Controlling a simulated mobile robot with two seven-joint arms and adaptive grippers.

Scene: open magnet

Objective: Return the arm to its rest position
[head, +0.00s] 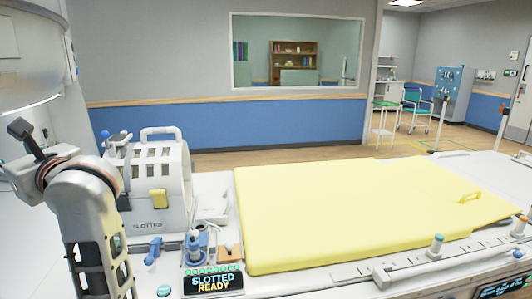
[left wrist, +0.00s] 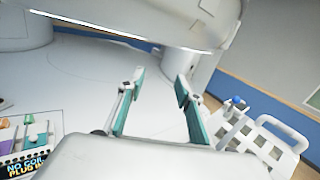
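My left arm (head: 85,195) comes up from the lower left in the head view, bent at a grey joint. Its far end points left, under the large white magnet head (head: 30,75). My left gripper (left wrist: 160,78) shows in the left wrist view, with two teal-padded fingers apart and nothing between them. Beyond the fingers are the white lower surface and the rounded magnet part above (left wrist: 150,18). In the head view the fingers cannot be made out clearly. My right gripper is in neither view.
A white slotted case (head: 150,185) stands right of my arm; it also shows in the left wrist view (left wrist: 262,145). A small display (head: 213,282) reads "SLOTTED READY". A yellow padded table (head: 340,215) lies right. Another display (left wrist: 27,165) shows at the wrist view's lower left.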

